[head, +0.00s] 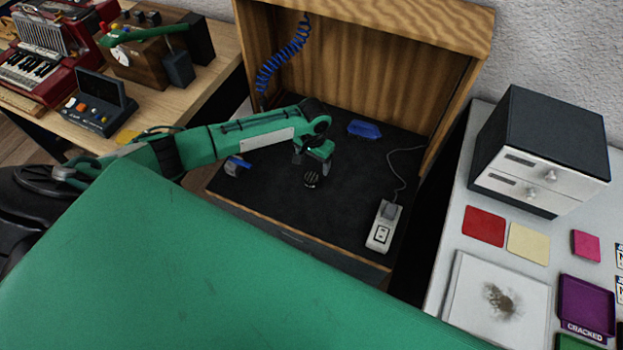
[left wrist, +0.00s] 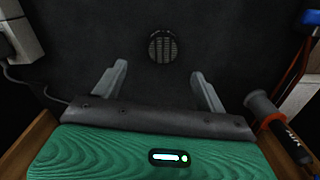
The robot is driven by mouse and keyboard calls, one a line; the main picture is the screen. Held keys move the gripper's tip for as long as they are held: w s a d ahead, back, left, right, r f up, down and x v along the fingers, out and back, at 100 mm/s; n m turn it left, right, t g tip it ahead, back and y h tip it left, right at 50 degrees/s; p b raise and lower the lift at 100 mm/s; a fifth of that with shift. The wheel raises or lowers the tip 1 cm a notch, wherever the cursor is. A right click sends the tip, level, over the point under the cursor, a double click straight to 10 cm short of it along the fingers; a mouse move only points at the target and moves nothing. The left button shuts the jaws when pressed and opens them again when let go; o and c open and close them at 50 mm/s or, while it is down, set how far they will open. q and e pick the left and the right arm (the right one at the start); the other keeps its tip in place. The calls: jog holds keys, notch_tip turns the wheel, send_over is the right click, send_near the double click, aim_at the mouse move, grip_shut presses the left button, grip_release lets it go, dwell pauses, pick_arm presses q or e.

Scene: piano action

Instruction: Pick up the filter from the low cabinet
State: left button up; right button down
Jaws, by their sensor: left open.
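The filter (head: 311,179) is a small round dark disc with a slatted grille. It lies on the black top of the low cabinet (head: 340,215), near the middle. In the left wrist view the filter (left wrist: 162,46) shows whole, beyond and between the fingertips. My left gripper (head: 313,159) is over the cabinet top, close to the filter on its far side in the head view. In the left wrist view its two grey fingers (left wrist: 160,73) are spread wide with nothing between them. My right gripper is not in view.
A blue brush (head: 364,129) lies behind my gripper. A corded power socket (head: 383,225) lies at the front right, a blue-handled tool (head: 237,165) at the left. A blue coiled cable (head: 285,55) hangs inside the wooden hood (head: 370,85). Bare surface surrounds the filter.

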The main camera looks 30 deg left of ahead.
aim_at(311, 177)
pick_arm(q)
jog(key=f, duration=0.7)
jog(key=shift+s+a+f, duration=0.2)
jog(key=shift+a, duration=0.05)
jog(key=c, duration=1.1)
